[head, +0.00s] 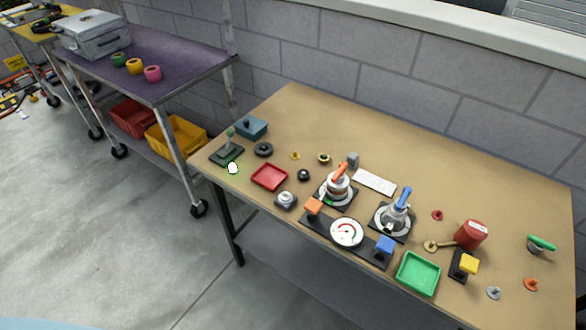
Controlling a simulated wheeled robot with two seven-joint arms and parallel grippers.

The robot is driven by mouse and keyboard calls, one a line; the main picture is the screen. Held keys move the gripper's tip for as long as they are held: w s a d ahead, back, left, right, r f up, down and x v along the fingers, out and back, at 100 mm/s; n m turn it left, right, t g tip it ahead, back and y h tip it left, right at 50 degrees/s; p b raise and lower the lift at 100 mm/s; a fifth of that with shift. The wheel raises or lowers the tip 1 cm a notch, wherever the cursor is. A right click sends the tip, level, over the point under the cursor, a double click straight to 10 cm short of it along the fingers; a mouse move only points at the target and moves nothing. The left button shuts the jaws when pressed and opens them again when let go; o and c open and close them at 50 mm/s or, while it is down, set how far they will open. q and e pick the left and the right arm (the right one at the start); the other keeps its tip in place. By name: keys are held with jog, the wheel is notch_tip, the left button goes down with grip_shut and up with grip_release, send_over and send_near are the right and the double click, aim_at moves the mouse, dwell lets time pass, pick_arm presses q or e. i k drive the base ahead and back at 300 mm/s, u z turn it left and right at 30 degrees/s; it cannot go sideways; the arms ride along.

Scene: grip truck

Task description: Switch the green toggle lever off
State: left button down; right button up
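A green toggle lever (230,136) stands on a dark green base plate (226,154) at the far left end of the tan workbench (290,105). Its stick points up with a knob on top. It looks close to upright from here, and I cannot tell whether this is its on or off position. Neither my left gripper nor my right gripper shows in the head view, and nothing touches the lever.
A teal box (251,127) and black ring (263,150) sit close to the lever. A small white shape (232,168) is before it. A red tray (269,177), orange-handled device (340,175), blue-handled device (401,200) and green tray (418,273) stand rightward. Purple-topped cart (160,55) stands left.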

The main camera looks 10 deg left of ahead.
aim_at(230, 132)
jog(key=z, duration=2.4)
jog(key=k, duration=0.8)
jog(key=u, duration=1.9)
